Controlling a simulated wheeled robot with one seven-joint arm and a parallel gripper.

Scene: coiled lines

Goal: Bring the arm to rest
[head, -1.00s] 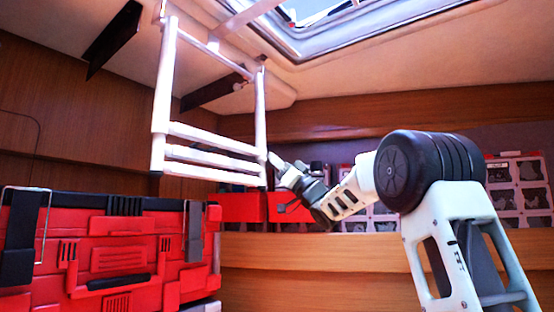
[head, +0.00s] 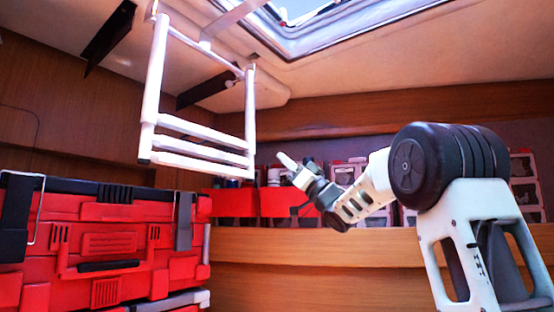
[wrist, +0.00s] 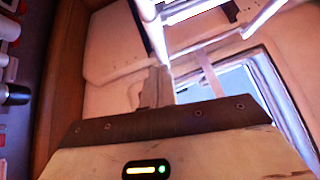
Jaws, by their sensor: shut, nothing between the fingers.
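My gripper (head: 287,162) shows in the middle of the head view, at the end of my bent arm. It is shut and empty, pointing up and to the left. It is apart from the white hanging ladder frame (head: 203,145), which is to its left. In the wrist view my gripper (wrist: 160,72) points up toward the ceiling, and the ladder's white bars (wrist: 195,10) show at the top. No coiled line can be made out in these frames.
A red toolbox stack (head: 105,241) stands at the lower left. Red bins (head: 235,203) sit on a wooden shelf (head: 330,246) behind my arm. A skylight (head: 310,22) opens in the ceiling. Dark brackets (head: 110,38) hang from the ceiling.

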